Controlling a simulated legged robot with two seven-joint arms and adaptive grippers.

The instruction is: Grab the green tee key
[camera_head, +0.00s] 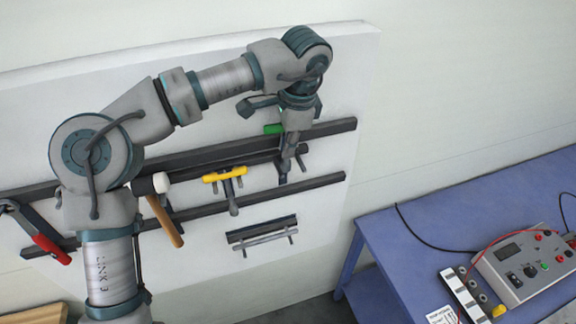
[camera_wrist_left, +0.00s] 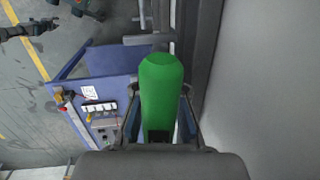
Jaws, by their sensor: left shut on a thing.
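The green tee key shows in the head view as a short green handle end (camera_head: 273,129) at the upper rail of the white wall board, partly hidden by my left gripper. In the left wrist view the green handle (camera_wrist_left: 162,95) fills the middle, between the fingers. My left gripper (camera_head: 291,140) comes down from above at the board and is shut on the green tee key.
A yellow tee key (camera_head: 224,174) hangs to the left of the green one. A mallet (camera_head: 163,208) and a red-handled tool (camera_head: 50,246) hang farther left. An empty short rack (camera_head: 262,233) sits below. A blue table (camera_head: 405,250) with a meter box (camera_head: 522,262) stands at the right.

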